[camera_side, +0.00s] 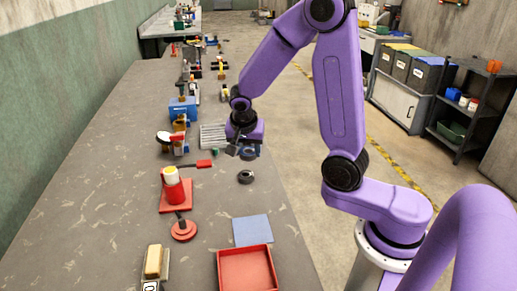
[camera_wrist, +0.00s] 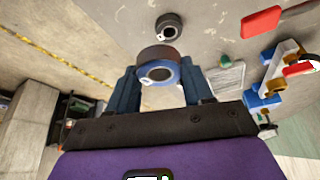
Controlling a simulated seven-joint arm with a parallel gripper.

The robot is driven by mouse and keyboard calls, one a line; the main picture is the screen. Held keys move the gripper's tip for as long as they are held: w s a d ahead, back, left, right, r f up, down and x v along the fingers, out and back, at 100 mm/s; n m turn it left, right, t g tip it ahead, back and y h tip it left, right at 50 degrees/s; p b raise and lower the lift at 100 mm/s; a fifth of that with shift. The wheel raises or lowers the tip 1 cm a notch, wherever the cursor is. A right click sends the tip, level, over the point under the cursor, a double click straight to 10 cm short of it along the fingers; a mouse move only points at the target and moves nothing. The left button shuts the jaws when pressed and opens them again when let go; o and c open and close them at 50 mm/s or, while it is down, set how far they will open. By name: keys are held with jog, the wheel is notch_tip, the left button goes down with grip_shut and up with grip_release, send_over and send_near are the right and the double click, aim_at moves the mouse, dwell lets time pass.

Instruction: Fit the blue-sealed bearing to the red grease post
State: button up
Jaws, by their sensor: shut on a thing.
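The blue-sealed bearing (camera_wrist: 157,54) is a dark ring with a blue face, held between the two fingers of my gripper (camera_wrist: 157,82) in the wrist view. In the side view, my gripper (camera_side: 248,152) is above the table's right part, and the bearing there is small and partly hidden. A red round base with a dark upright pin (camera_side: 183,229) stands on the table, nearer the camera and left of my gripper. Behind it, a red cylinder with a cream top (camera_side: 173,188) stands on a red square plate. I cannot tell which is the grease post.
A second dark bearing (camera_side: 245,177) lies on the table; it also shows in the wrist view (camera_wrist: 169,26). A red-ended paddle (camera_side: 204,164) lies left of it. A blue mat (camera_side: 252,231), red tray (camera_side: 220,270) and brush (camera_side: 154,262) are nearer. Clutter fills the far table.

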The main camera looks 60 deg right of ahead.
jog(key=w+a+n+t, duration=0.1)
jog(key=w+a+n, duration=0.3)
jog(key=a, duration=0.7)
jog(key=n+y, duration=0.2)
jog(key=n, duration=0.1)
send_over(181, 219)
jog(key=shift+s+a+f+t, duration=0.1)
jog(key=shift+s+f+t, duration=0.1)
jog(key=shift+f, duration=0.3)
jog(key=shift+s+a+f+t, duration=0.1)
jog(key=shift+s+f+t, duration=0.1)
jog(key=shift+f, duration=2.65)
jog(key=shift+f, duration=1.5)
jog(key=o, duration=1.2)
jog(key=shift+o, duration=0.2)
jog(key=shift+r, duration=0.1)
